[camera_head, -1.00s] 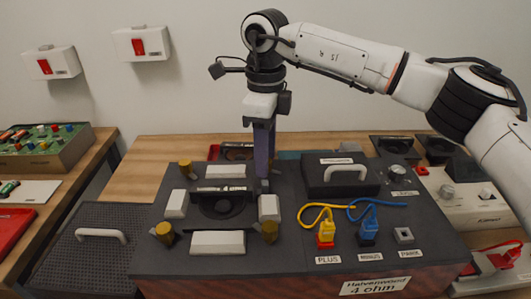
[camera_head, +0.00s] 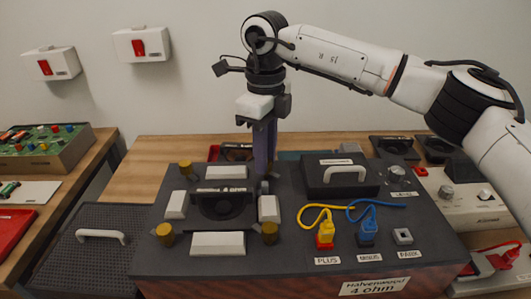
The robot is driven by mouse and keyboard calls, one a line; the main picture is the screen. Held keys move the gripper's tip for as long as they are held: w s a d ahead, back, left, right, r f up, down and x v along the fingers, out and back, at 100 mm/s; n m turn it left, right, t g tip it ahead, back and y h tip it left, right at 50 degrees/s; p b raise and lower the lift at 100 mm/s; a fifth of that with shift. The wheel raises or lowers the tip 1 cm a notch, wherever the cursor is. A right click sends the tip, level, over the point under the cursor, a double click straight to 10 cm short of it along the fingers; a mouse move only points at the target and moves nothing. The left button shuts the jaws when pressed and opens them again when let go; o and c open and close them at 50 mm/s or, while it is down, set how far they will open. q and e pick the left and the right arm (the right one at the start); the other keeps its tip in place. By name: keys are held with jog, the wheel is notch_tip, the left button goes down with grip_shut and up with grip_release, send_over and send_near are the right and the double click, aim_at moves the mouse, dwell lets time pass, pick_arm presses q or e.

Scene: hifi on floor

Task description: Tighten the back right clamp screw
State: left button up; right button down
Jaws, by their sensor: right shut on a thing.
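The dark loudspeaker unit (camera_head: 222,205) sits on the black-topped box (camera_head: 200,262), with white blocks and brass clamp screws around it. Brass screws show at the back left (camera_head: 185,168), front left (camera_head: 165,234) and front right (camera_head: 270,232). The back right clamp screw is hidden behind my fingers. My right gripper (camera_head: 264,182) points straight down at that back right corner, its fingers shut on the screw there. My left gripper is not in view.
A raised black lid with a white handle (camera_head: 344,176) stands close to the right of my gripper. Yellow (camera_head: 325,234) and blue (camera_head: 368,229) plugs with cables sit at the front right. A dark panel with a handle (camera_head: 102,236) lies at the left.

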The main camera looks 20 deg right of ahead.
jog(key=m, duration=0.5)
jog(key=shift+m, duration=0.3)
jog(key=m, duration=0.4)
jog(key=shift+r+p, duration=0.1)
jog(key=shift+p, duration=0.25)
jog(key=m, duration=0.5)
jog(key=shift+w+m, duration=0.1)
jog(key=shift+m, duration=2.2)
jog(key=c, duration=1.6)
grip_release()
jog(key=shift+o, duration=0.2)
notch_tip(320, 180, up, 10)
jog(key=shift+r, duration=0.15)
